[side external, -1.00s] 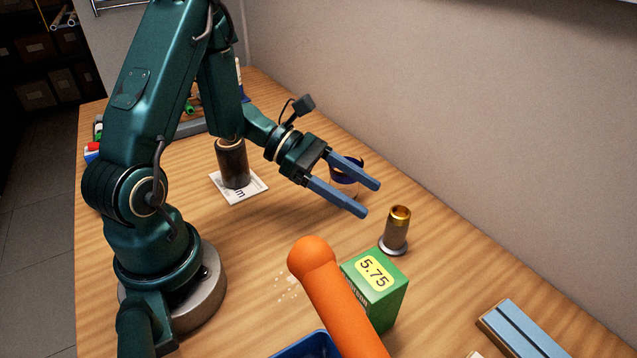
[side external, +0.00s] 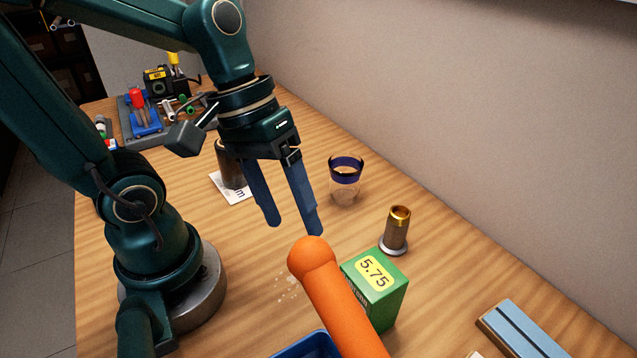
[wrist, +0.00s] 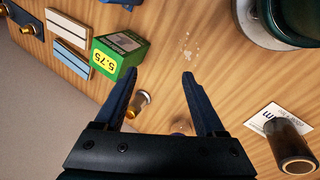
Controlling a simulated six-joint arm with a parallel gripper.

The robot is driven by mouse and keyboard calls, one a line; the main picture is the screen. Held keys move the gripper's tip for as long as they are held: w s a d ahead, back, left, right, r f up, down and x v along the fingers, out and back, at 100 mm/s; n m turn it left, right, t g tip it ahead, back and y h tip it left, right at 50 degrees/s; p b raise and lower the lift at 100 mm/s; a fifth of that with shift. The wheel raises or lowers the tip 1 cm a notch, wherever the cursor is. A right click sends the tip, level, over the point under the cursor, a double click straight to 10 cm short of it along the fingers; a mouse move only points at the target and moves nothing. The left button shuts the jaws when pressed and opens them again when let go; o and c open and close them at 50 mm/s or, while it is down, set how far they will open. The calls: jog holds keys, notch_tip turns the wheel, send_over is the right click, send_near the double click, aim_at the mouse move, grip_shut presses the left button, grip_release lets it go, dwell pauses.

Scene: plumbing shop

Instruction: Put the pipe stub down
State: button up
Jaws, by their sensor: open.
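A dark, hollow cylinder, seemingly the pipe stub (side external: 232,172), stands upright on a white printed card (side external: 237,196) behind my gripper; its near side is partly hidden by a finger. In the wrist view the pipe stub (wrist: 291,150) and the card (wrist: 262,117) show at the lower right, outside my fingers. My gripper (side external: 294,227) points down with its fingers apart and nothing between them. In the wrist view my gripper (wrist: 160,73) is open over bare wood.
A blue-rimmed glass (side external: 346,182) and a brass-topped metal fitting (side external: 397,230) stand right of my gripper. A green box marked 5.75 (side external: 375,285) and a large orange object (side external: 332,300) are in front. Tools (side external: 150,112) crowd the far left. Bare wood surrounds the glass.

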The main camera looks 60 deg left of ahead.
jog(key=shift+a+r+m+t+y, duration=0.85)
jog(key=shift+a+m+t, duration=0.15)
jog(key=shift+m, duration=0.15)
jog(key=shift+a+r+m+t+y, duration=0.7)
jog(key=shift+a+m+t+y, duration=0.15)
jog(key=shift+a+m+t, duration=0.25)
jog(key=shift+d, duration=0.15)
